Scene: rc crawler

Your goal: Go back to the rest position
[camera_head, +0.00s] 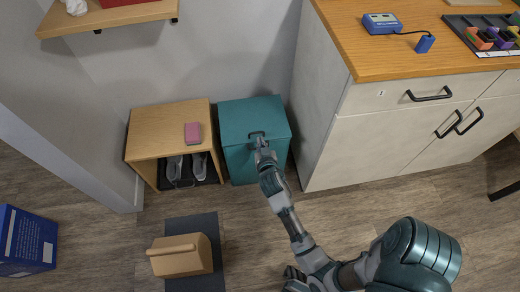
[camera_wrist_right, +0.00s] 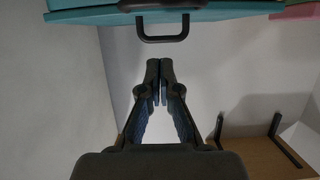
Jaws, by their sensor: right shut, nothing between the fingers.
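My right gripper (camera_head: 261,146) is at the front of a teal box (camera_head: 245,108) on the floor, close to its dark handle (camera_head: 257,134). In the right wrist view my right gripper (camera_wrist_right: 159,85) is shut with its fingertips together and nothing between them. The handle (camera_wrist_right: 162,38) stands clear of the fingertips there, with a gap between. The teal box (camera_wrist_right: 85,14) shows along the top edge of that view and looks closed. My left gripper is not in view.
A wooden shoe bench (camera_head: 160,121) with a pink block (camera_head: 193,133) stands left of the box. A counter (camera_head: 345,22) with drawers is on the right. A wall shelf (camera_head: 105,17) hangs above. A tan case (camera_head: 181,256) and a blue box (camera_head: 27,240) stand on the floor.

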